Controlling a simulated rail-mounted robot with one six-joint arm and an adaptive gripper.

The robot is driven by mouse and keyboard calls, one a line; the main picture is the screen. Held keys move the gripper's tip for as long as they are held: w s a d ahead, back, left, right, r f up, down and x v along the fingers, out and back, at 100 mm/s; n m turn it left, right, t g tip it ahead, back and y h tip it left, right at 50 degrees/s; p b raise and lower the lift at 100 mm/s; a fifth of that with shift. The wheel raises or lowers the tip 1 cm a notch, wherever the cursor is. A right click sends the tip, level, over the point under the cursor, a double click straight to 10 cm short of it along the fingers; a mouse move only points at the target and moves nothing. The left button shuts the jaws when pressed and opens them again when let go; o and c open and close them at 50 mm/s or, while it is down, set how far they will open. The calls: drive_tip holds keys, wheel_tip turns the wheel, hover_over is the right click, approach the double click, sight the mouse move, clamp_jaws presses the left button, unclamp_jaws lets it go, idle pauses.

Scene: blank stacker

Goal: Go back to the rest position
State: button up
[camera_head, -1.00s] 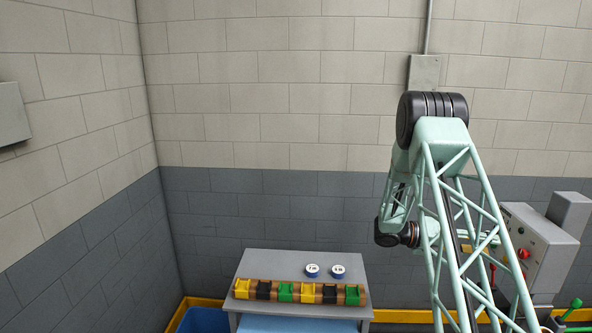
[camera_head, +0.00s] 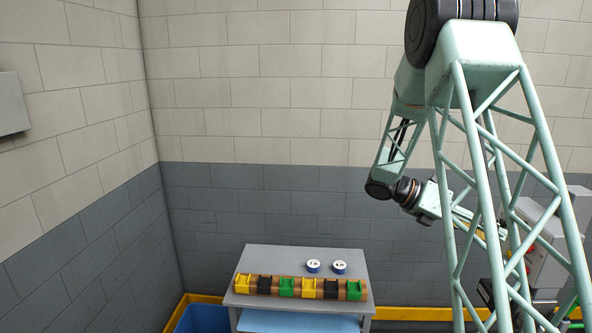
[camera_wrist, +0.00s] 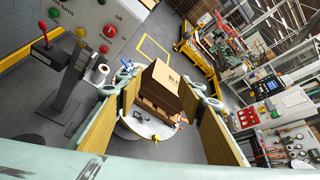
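My gripper (camera_wrist: 163,88) is open in the wrist view. Its two long fingers with yellowish pads stand wide apart, one on each side of the picture, with nothing clasped between them. Beyond them, cardboard boxes (camera_wrist: 166,86) are stacked on a round white table (camera_wrist: 133,127), which lies farther off. In the head view my arm rises large at the right, its elbow at the top edge. The forearm hangs down behind the lattice, and the wrist points to the right. The lattice partly hides my gripper there, beside a grey control box.
The grey control box (camera_wrist: 95,25) with red and green buttons is close at the upper left, with a red-knobbed lever (camera_wrist: 43,35). A grey table (camera_head: 352,265) bears a row of coloured holders (camera_head: 286,286) and two blue-white discs (camera_head: 313,266). A blue bin (camera_head: 200,320) stands left of it.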

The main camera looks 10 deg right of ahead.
drive_tip(key=s+a+r+m+t+y+b, duration=0.25)
drive_tip(key=s+a+m, duration=0.25)
drive_tip(key=s+a, duration=0.45)
drive_tip(key=s+a+r+m+t+y+b, duration=0.1)
drive_tip(key=s+a+r+m+y+b, duration=0.15)
drive_tip(key=s+a+m, duration=0.65)
drive_tip(key=s+a+f+m+t+y+b, duration=0.1)
drive_tip(key=s+a, duration=0.3)
drive_tip(key=a, duration=0.5)
drive_tip(key=s+a+f+m+t+y+b, duration=0.1)
drive_tip(key=s+a+m+t+y+b, duration=0.1)
drive_tip(key=a, duration=0.7)
drive_tip(key=s+a+m+t+y+b, duration=0.2)
drive_tip(key=s+a+m+t+y, duration=0.1)
drive_tip(key=s+a, duration=0.4)
drive_tip(key=shift+a+f+t+y, duration=0.4)
drive_tip(key=shift+a+y, duration=0.2)
drive_tip(key=shift+a, duration=0.9)
drive_tip(key=shift+s+d, duration=0.1)
